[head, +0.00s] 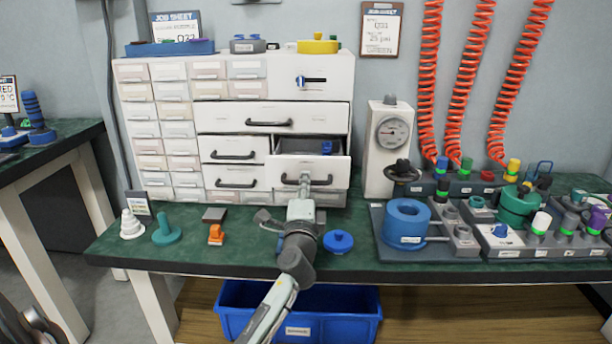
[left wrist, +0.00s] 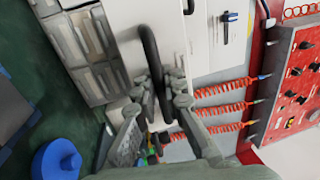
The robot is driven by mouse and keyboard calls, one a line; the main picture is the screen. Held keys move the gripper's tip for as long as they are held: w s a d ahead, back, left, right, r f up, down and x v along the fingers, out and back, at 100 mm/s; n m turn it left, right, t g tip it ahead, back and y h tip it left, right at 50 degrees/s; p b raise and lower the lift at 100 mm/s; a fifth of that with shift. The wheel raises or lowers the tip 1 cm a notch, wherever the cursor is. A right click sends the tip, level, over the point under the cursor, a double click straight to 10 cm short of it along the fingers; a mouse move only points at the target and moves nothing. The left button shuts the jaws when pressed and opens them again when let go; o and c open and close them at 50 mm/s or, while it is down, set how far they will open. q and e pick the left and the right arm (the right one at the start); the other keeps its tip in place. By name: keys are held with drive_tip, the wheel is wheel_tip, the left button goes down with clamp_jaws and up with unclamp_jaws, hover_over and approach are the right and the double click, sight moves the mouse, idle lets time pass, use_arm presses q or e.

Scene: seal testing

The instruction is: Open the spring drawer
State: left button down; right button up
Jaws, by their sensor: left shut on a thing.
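The white cabinet (head: 270,117) stands at the back of the green bench. One of its drawers (head: 283,174), low on the right, is pulled part way out, and a small blue thing (head: 326,147) shows inside. I cannot read a label on it. My left gripper (head: 304,181) reaches up from the front and is shut on this drawer's black handle (head: 322,181). In the left wrist view the fingers (left wrist: 158,93) close around the dark curved handle (left wrist: 150,52). My right gripper is not in view.
A blue knobbed disc (head: 338,242) lies right of my left wrist, and an orange part (head: 216,235) lies left. A gauge block (head: 387,150) stands close to the drawer's right. A blue ring fixture (head: 407,222) and several fittings fill the bench's right side.

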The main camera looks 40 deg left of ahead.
use_arm(q)
drive_tip(key=shift+r+v, duration=0.2)
drive_tip(key=shift+v, duration=0.95)
drive_tip(key=shift+r+v, duration=0.25)
drive_tip(key=shift+v, duration=0.85)
drive_tip(key=shift+d, duration=0.1)
drive_tip(key=c, duration=1.9)
unclamp_jaws()
drive_tip(key=v, duration=1.2)
drive_tip(key=shift+d, duration=0.1)
